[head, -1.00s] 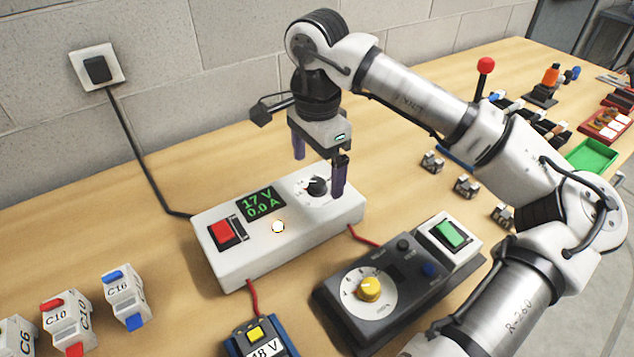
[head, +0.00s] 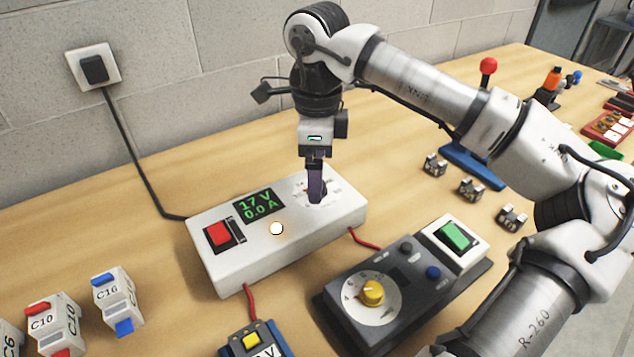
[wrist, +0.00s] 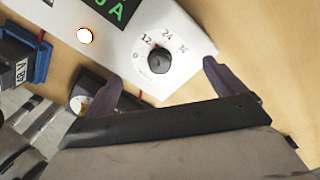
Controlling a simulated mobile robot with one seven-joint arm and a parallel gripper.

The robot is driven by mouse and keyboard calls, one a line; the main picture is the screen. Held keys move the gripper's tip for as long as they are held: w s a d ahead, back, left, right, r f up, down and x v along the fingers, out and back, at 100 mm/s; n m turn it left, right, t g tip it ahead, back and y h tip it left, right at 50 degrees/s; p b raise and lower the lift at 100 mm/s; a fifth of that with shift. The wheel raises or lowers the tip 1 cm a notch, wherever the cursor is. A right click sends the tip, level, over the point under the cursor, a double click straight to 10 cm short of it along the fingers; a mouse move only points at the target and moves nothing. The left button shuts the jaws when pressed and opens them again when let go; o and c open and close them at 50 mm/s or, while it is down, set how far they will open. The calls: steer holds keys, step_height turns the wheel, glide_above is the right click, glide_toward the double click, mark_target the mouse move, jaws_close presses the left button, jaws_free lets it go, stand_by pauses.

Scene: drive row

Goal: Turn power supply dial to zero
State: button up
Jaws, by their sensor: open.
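The white power supply box (head: 290,243) stands on the bench. Its green display (head: 259,204) reads 17 V and 0.0 A. Its black dial (wrist: 159,61) has a scale with 0, 12, 24 and a higher mark, and its red pointer mark lies a little past 12. In the head view the dial is mostly hidden behind my gripper (head: 316,195). My gripper points down above the dial. In the wrist view its purple fingers (wrist: 163,82) are spread, one on each side of the dial, with nothing between them; I cannot tell how high above it they are.
A dark unit with a yellow knob (head: 371,292) stands in front. Breakers (head: 118,300) stand at the left. A wall plug (head: 94,68) feeds the box.

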steer(key=shift+f+b, duration=0.95)
steer(key=shift+f, duration=0.25)
steer(key=c, duration=1.7)
steer(key=n, duration=1.2)
steer(key=shift+n, duration=0.3)
steer(key=o, duration=0.4)
steer(key=shift+n, duration=0.3)
steer(key=shift+c, duration=0.2)
steer(key=o, duration=1.3)
steer(key=shift+o, duration=0.2)
